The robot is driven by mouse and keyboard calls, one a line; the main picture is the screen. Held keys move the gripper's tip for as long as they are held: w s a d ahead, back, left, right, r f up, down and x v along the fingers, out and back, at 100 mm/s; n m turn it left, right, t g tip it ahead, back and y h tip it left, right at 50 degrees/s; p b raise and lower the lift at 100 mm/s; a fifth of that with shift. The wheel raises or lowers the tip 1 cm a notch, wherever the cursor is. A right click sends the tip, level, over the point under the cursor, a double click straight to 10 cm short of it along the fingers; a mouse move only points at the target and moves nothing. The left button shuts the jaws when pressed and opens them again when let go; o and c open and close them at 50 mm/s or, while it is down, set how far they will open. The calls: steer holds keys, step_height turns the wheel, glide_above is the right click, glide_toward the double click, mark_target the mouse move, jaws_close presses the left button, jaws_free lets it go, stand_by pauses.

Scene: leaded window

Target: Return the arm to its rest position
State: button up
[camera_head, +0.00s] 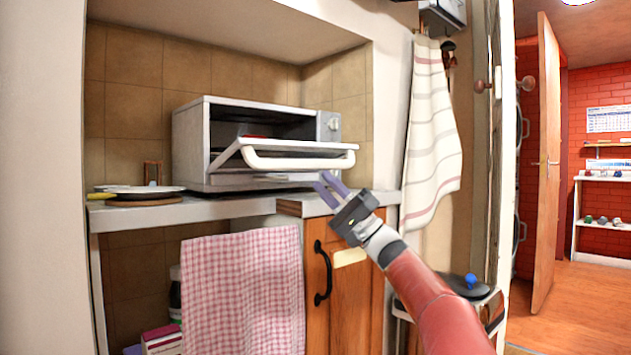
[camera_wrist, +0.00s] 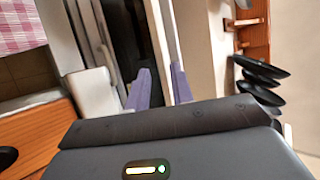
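My gripper (camera_head: 328,187) is at the end of my red arm, in the middle of the head view. Its two purple fingers are apart with nothing between them. They also show apart in the wrist view (camera_wrist: 160,88). In the head view the fingers appear just below the right end of the white toaster oven's lowered door (camera_head: 300,160). The oven (camera_head: 190,140) stands on the counter with its door partly open. Something red shows inside it. I cannot tell how far the fingers are from the door.
A wooden cabinet (camera_head: 318,262) with a black handle is below my gripper. A pink checked cloth (camera_head: 242,290) hangs beside it. A plate (camera_head: 140,190) lies on the counter at left. A striped towel (camera_head: 430,130) hangs at right. An open doorway shows at far right.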

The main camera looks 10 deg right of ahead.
steer(key=shift+s+d+f, duration=0.2)
steer(key=shift+d+f, duration=0.25)
steer(key=shift+f, duration=0.05)
